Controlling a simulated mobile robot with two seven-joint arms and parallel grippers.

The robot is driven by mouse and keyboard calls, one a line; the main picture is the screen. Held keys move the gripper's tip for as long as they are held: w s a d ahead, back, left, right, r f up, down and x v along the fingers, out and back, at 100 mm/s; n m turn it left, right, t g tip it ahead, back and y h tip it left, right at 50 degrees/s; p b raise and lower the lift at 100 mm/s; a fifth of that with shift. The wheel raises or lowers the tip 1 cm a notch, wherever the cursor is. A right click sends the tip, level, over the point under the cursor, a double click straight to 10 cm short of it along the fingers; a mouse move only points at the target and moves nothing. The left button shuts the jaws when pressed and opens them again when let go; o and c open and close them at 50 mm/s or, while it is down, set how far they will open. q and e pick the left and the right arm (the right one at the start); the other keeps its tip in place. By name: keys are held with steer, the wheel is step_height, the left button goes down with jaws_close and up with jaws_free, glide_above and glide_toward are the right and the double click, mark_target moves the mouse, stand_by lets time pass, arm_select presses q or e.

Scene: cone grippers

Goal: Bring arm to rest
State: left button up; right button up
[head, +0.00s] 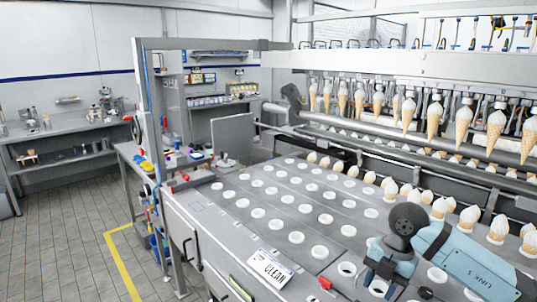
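My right arm (470,262), light blue and marked "LINK 5", comes in from the lower right over the grey machine deck (225,230). Its dark round joint (405,222) is above the deck's front right part. My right gripper (384,284) points down just below that, close over the white-ringed holes. Its fingers are small and partly hidden, so I cannot tell whether they are open or shut. My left gripper is not in view.
Rows of white rings (297,237) cover the deck. White-topped cones (497,227) stand in it at right and back; others (433,118) hang from a rail behind. A "CLEAN" sign (270,268) lies at the front edge. A workbench (60,160) and open floor (65,240) are at left.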

steer(key=s+a+r+m+t+y+p, duration=0.1)
steer(key=s+a+y+p, duration=0.1)
steer(key=s+a+y, duration=0.5)
steer(key=s+a+m+t+y+p, duration=0.1)
steer(key=s+a+t+y+p, duration=0.1)
steer(key=a+y, duration=0.9)
steer(key=s+d+f+m+t+h+p, duration=0.2)
steer(key=d+f+m+t+h, duration=0.6)
steer(key=m+t+h, duration=0.75)
arm_select(q)
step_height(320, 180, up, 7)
steer(key=p, duration=0.1)
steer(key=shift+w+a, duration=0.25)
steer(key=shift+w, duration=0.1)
arm_select(e)
steer(key=s+d+f+m+g+h, duration=0.1)
steer(key=s+d+f+m+g, duration=0.1)
steer(key=s+f, duration=0.4)
steer(key=s+d+f+m+g, duration=0.3)
steer(key=s+f+m+g, duration=0.2)
steer(key=s+f, duration=0.2)
steer(key=shift+f+h, duration=0.35)
steer(key=shift+f, duration=0.1)
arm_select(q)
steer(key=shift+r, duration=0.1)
arm_select(e)
steer(key=shift+d, duration=0.1)
